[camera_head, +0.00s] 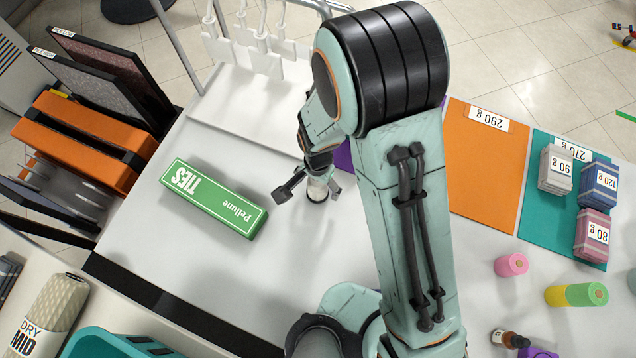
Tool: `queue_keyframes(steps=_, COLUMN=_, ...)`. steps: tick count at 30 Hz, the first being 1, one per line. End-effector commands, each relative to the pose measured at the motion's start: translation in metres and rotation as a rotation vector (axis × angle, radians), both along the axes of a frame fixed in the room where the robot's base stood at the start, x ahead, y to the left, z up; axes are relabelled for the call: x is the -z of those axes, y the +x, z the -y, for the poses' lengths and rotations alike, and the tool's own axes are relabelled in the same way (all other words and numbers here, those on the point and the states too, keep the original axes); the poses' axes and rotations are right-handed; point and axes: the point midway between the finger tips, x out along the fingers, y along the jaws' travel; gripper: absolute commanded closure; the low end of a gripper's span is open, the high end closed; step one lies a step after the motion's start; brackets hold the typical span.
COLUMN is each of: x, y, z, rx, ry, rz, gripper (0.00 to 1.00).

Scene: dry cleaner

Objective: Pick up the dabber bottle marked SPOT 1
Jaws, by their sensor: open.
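My gripper (311,188) is open, pointing down at the bottle. One finger shows to the left of the bottle and one to its right, with gaps visible between. A second small bottle (510,339), brown with a black end, lies near the lower right; its label is not readable.
A green TIES box (214,197) lies left of my gripper. An orange card (487,165) and teal card (556,235) lie right, the teal one bearing small labelled stacks. Pink roll (511,265) and yellow-green roll (577,295) are lower right. White table (190,265) is clear at front left.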

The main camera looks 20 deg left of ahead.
Motion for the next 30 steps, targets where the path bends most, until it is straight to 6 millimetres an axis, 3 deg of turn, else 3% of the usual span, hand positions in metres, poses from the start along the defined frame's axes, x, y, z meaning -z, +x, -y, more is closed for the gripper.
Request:
queue_keyframes(steps=3, x=0.000, y=0.000, z=0.000, rx=0.000, ry=0.000, rz=0.000, gripper=0.25)
queue_keyframes(steps=10, x=0.000, y=0.000, z=0.000, rx=0.000, ry=0.000, rz=0.000, gripper=0.96)
queue_keyframes(steps=23, x=-0.009, y=0.000, z=0.000, rx=0.000, ry=0.002, rz=0.001, gripper=0.97)
queue_keyframes(steps=30, x=-0.056, y=0.001, z=0.000, rx=0.001, ry=0.005, rz=0.006, gripper=0.97)
